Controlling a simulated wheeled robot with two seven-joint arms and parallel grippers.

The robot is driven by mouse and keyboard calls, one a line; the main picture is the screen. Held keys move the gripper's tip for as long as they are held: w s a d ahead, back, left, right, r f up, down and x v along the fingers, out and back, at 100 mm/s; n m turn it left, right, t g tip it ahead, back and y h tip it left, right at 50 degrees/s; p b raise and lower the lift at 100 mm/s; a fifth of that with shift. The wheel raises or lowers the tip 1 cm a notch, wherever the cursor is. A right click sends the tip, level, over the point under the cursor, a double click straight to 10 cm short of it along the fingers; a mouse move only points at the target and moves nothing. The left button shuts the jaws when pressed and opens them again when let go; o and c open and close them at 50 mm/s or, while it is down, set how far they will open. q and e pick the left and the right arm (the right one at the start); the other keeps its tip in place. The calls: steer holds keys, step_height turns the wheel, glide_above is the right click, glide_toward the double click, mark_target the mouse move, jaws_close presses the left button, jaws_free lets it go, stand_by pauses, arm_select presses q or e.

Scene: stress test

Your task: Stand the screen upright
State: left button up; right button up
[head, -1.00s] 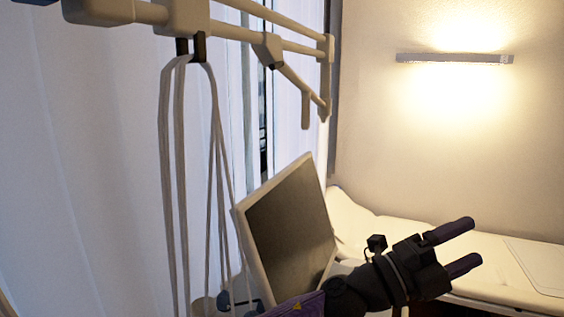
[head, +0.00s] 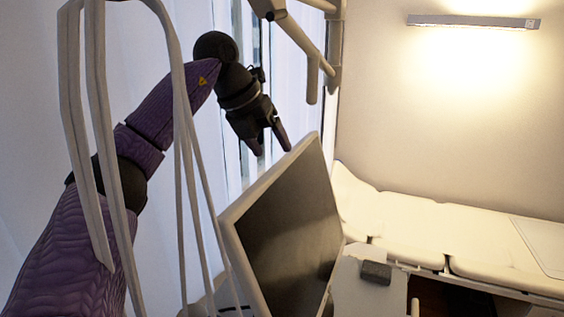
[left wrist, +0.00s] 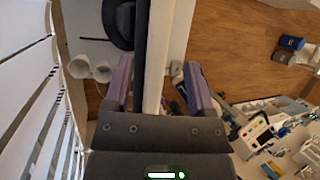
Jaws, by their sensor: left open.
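The screen (head: 285,235) is a dark panel in a pale frame. It leans, with its top edge sloping up to the right in the head view. My left gripper (head: 270,148) points downward just above that top edge, fingers apart. In the left wrist view the screen shows nearly edge-on as a pale strip (left wrist: 158,55) with a dark side, running between the open fingers of my left gripper (left wrist: 160,82). I cannot tell whether either finger touches it. The screen's lower end is cut off in the head view. My right gripper is not in view.
Pale looped cords (head: 180,130) hang in front of my left arm. A pale rail (head: 310,40) is above the gripper. A bed (head: 430,230) lies behind at right. The wrist view shows wooden floor (left wrist: 225,45), two pale cups (left wrist: 90,68) and a cluttered equipment surface (left wrist: 270,130).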

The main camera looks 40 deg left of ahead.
mark_target(280, 161)
arm_select(q)
steer(key=x, duration=0.5)
steer(key=shift+w+a+f+p, duration=0.2)
steer(key=shift+w+a+p, duration=0.1)
steer(key=shift+w+a, duration=0.05)
steer(key=shift+w+d+f, duration=0.1)
steer(key=shift+f, duration=0.1)
steer(key=shift+d, duration=0.2)
steer(key=shift+a, duration=0.15)
steer(key=c, duration=0.5)
jaws_close()
